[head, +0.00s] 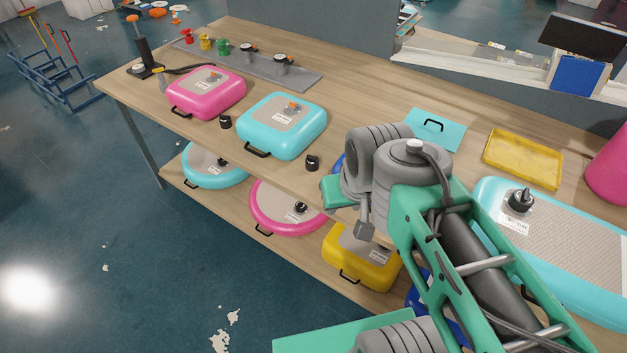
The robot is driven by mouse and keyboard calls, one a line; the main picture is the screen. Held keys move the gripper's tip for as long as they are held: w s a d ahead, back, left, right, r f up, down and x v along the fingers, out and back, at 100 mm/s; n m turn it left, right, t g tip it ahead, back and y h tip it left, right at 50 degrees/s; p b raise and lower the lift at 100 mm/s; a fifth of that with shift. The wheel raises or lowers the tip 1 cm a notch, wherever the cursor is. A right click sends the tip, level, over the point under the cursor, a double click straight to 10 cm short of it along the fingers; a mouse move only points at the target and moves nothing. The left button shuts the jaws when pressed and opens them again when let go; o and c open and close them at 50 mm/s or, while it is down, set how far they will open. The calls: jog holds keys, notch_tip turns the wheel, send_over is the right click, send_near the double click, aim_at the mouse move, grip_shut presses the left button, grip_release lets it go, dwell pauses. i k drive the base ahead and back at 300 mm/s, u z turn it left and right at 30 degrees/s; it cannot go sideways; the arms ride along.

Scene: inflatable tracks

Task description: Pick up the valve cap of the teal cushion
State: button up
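The teal cushion (291,141) lies on the wooden bench, left of my arm, with a grey top panel and an orange valve fitting. A small black cap (312,162) stands on the bench just off its front right corner. A second black cap (226,121) stands between it and the pink cushion (205,100). Nothing shows for certain which cap belongs to which cushion. My arm is folded at right centre, to the right of both caps. A grey piece hanging at its near side may belong to my gripper, but no fingertips can be made out.
A grey strip (300,79) with coloured and black valve parts lies behind the cushions. A black pump (143,52) stands at the far left. A yellow tray (522,160) and a large teal board (565,245) lie right. More cushions sit on the lower shelf.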

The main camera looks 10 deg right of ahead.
aim_at(312, 162)
jog(key=z, duration=0.05)
jog(key=k, duration=0.75)
jog(key=u, duration=1.1)
jog(key=i, duration=0.8)
jog(key=u, duration=0.3)
jog(key=i, duration=0.85)
jog(key=z, duration=1)
jog(key=i, duration=0.7)
jog(key=z, duration=0.75)
